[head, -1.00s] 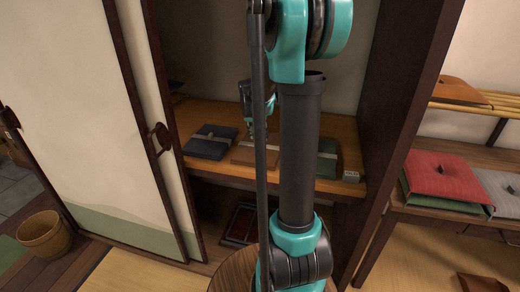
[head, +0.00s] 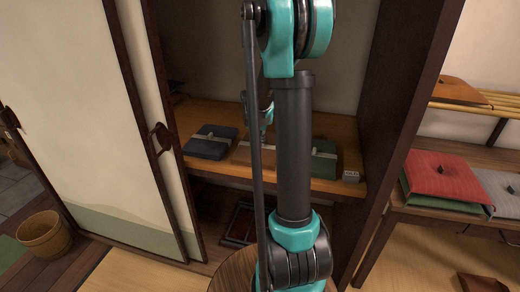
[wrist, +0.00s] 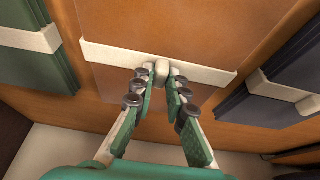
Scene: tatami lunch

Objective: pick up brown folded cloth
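The brown folded cloth (wrist: 120,25) lies flat under my gripper in the wrist view, with a pale band (wrist: 208,72) across it and a small pale knob (wrist: 161,72) on the band. In the head view the cloth (head: 240,153) shows on the wooden shelf, partly hidden by my arm. My gripper (wrist: 162,78) is partly open over the cloth, its fingertips on either side of the knob with a narrow gap. I cannot tell whether they touch it. In the head view my arm mostly hides the gripper.
A dark blue folded cloth (head: 210,142) lies left of the brown one and a green one (head: 324,160) lies right, both close by on the shelf (head: 205,167). A small grey block (head: 351,176) stands at the shelf's right end. A sliding door (head: 75,100) bounds the left.

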